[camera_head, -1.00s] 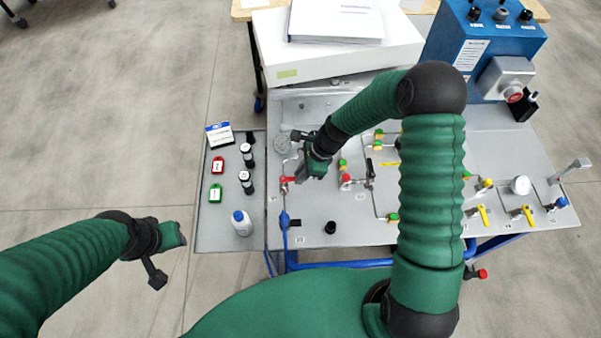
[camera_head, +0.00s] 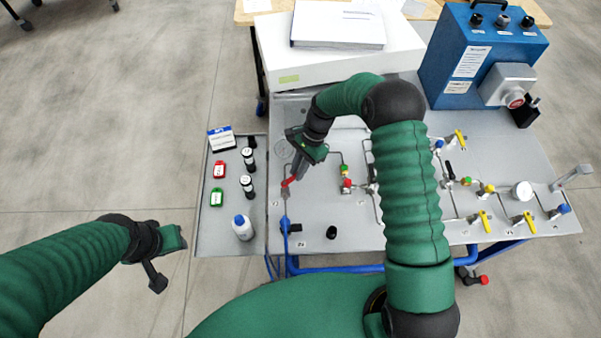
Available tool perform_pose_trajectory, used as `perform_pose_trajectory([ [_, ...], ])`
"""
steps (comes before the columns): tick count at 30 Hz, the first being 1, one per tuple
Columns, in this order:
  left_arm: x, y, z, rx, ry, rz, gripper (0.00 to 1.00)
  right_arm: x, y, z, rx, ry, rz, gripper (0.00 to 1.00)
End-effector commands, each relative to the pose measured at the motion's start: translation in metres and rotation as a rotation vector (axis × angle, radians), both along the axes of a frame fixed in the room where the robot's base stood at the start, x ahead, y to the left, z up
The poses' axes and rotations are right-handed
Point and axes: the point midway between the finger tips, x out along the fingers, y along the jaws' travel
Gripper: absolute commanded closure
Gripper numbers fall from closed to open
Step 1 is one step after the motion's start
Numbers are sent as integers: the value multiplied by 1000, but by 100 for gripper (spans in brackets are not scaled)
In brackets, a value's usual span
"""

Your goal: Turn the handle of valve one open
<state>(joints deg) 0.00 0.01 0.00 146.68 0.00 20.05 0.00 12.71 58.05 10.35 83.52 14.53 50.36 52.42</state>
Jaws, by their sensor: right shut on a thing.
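A valve with a red handle (camera_head: 289,182) stands at the left side of the grey panel (camera_head: 315,215). My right gripper (camera_head: 293,177) reaches down to it from above and is shut on the red handle. Its dark fingers cover part of the handle, so the exact grip and handle angle are hard to see. My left gripper (camera_head: 165,258) hangs in front of the left side tray, over the floor, away from the valve. Its jaw gap is not clear.
Piping with yellow-handled valves (camera_head: 485,220) lies right. A blue control box (camera_head: 470,60) stands behind.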

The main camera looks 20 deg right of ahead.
Motion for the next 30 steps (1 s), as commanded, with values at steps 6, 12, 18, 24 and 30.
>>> perform_pose_trajectory([
  [6, 0, 0, -10, 0, 0, 0, 64, 14, 6, 0, 0, -10, 204, 100],
  [12, 0, 0, -19, 0, 0, 0, 64, 21, 12, -1, 0, -9, 395, 100],
  [18, 0, 0, -28, 0, 0, 0, 64, 28, 20, 0, 0, -10, 580, 100],
  [24, 0, 0, -36, 0, 0, 0, 64, 32, 27, 0, 0, -10, 739, 100],
  [30, 0, 0, -40, 0, 0, 0, 64, 34, 32, 1, 0, -10, 853, 100],
])
